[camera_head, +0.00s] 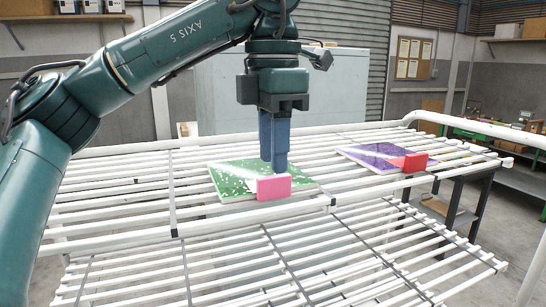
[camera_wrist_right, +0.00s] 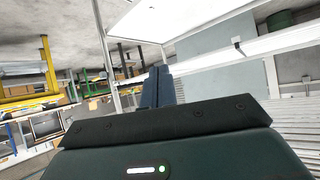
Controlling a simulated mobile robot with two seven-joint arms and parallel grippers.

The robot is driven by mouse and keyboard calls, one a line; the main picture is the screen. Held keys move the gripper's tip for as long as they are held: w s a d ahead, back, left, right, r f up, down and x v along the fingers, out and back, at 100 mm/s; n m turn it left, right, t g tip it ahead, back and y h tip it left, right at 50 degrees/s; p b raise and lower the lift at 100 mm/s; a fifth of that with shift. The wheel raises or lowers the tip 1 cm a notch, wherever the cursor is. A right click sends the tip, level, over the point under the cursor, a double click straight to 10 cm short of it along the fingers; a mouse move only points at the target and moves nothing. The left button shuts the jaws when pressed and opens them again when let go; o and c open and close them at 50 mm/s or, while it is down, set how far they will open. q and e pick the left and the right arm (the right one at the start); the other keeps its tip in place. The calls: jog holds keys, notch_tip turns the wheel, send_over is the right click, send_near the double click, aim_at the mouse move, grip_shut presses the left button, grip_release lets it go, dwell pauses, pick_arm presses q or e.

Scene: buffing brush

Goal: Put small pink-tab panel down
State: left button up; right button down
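The small panel (camera_head: 232,178), green with white specks, lies on the white slatted rack. Its pink tab (camera_head: 273,188) stands at its front edge, facing me. My left gripper (camera_head: 274,170) points straight down over the panel. Its blue fingers end at the top edge of the pink tab, close together in this view. Whether they grip the tab or stand just behind it, I cannot tell. My right gripper (camera_wrist_right: 157,80) shows only in the right wrist view. Its blue fingers are together with nothing between them, away from the panel.
A purple and white panel (camera_head: 378,157) with a red tab (camera_head: 415,162) lies on the rack (camera_head: 120,188) to the right. Bare slats lie left of the green panel, and a lower slatted tier (camera_head: 250,262) is empty in front. A grey cabinet (camera_head: 335,95) stands behind.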

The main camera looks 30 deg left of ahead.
pick_arm(q)
notch_tip(320, 180, up, 10)
jog(key=p, duration=0.3)
jog(key=shift+f, duration=0.25)
jog(key=shift+f, duration=0.1)
